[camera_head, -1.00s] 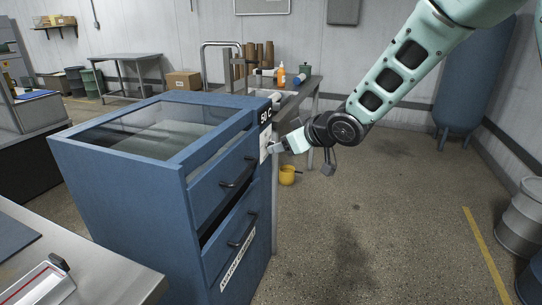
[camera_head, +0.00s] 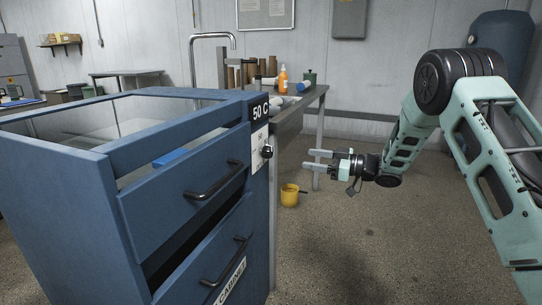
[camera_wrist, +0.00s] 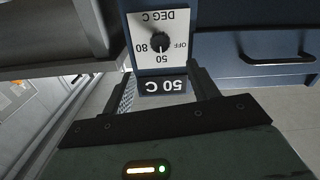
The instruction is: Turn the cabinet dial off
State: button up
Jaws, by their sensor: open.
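The cabinet dial is a black knob (camera_head: 267,152) on a white plate on the side of the blue cabinet (camera_head: 130,145). The wrist view shows the knob (camera_wrist: 160,42) upside down, with 80, 50 and OFF marked around it. Its pointer appears to be toward 50. A black display (camera_wrist: 163,86) reads 50 C, and the head view shows it too (camera_head: 260,111). My gripper (camera_head: 310,160) is open and empty, its fingers apart from the knob, to the right of it and pointing toward the cabinet.
The cabinet has black drawer handles (camera_head: 214,181) on its front. A metal table (camera_head: 300,103) with bottles stands behind it. A yellow mug (camera_head: 289,194) sits on the floor near the table leg. Floor to the right is clear.

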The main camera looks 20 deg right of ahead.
aim_at(271, 153)
jog(key=b+x, duration=0.1)
jog(key=x, duration=1.3)
jog(key=c, duration=1)
